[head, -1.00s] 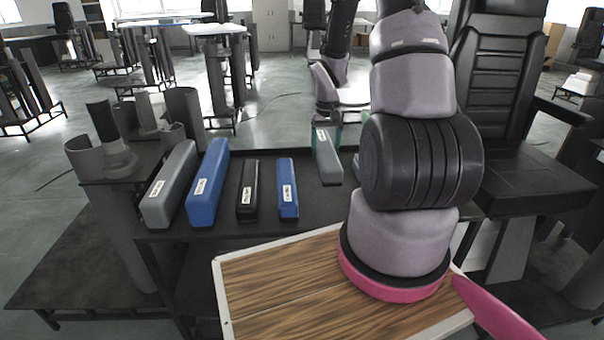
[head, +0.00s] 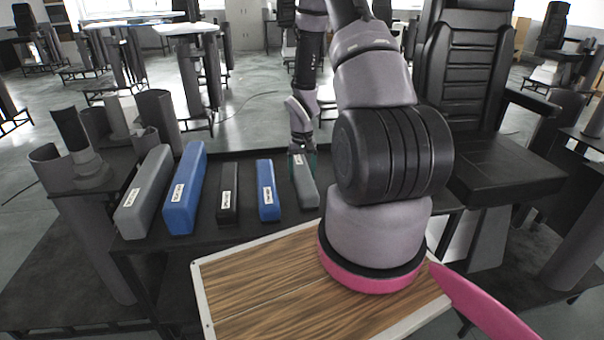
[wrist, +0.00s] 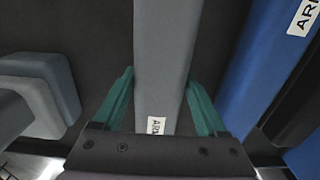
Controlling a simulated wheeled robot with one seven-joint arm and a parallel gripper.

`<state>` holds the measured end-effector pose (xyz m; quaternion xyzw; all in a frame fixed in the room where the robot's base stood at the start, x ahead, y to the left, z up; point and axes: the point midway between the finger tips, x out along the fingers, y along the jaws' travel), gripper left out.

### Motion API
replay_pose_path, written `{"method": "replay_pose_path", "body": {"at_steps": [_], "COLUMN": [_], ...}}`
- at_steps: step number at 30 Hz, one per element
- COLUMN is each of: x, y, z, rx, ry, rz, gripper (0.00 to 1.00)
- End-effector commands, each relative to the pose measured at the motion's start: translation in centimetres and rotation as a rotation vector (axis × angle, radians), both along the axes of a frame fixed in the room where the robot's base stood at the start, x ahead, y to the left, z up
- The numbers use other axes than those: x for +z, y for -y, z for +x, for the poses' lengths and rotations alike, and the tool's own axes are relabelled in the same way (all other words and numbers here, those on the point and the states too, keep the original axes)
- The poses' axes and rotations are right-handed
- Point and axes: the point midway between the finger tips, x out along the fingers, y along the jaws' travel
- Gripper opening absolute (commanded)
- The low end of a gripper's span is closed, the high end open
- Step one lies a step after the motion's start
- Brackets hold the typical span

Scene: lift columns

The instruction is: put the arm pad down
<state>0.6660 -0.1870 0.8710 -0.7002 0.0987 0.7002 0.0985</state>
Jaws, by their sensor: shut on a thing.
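The grey arm pad (head: 304,183) is at the right end of a row of pads on the dark table. My gripper (head: 302,162) is at its far part, with teal fingers partly hidden. In the wrist view the pad (wrist: 165,60) runs lengthwise between the two fingers of my gripper (wrist: 160,100), its white label close to the palm. The gripper is shut on the pad. The pad looks level and at or very near the table top; I cannot tell whether it touches.
To its left stand a small blue pad (head: 267,190), a black pad (head: 228,195), a long blue pad (head: 185,190) and a long grey pad (head: 146,195). A wood-topped board (head: 265,280) lies in front. A black chair (head: 470,80) stands at the right.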

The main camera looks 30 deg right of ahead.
Motion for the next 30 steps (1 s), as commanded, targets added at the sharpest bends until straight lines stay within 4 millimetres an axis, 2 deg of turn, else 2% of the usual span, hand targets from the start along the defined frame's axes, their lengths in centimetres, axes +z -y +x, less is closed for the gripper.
{"method": "replay_pose_path", "body": {"at_steps": [7,8,9,10,20,23,30], "x": [-0.2,-0.2,-0.2,-0.2,0.3,1.7,6.8], "y": [0.0,0.0,0.0,0.0,0.0,0.0,0.0], "z": [0.0,0.0,0.0,0.0,0.0,0.1,0.1], "rx": [0.000,0.000,-0.001,-0.001,0.000,-0.002,-0.001], "ry": [0.000,-0.001,0.000,0.000,0.001,0.003,0.005], "rz": [0.000,0.000,0.000,0.000,0.000,0.000,0.000], "gripper": [0.08,0.79,0.94,1.00,1.00,1.00,1.00]}}
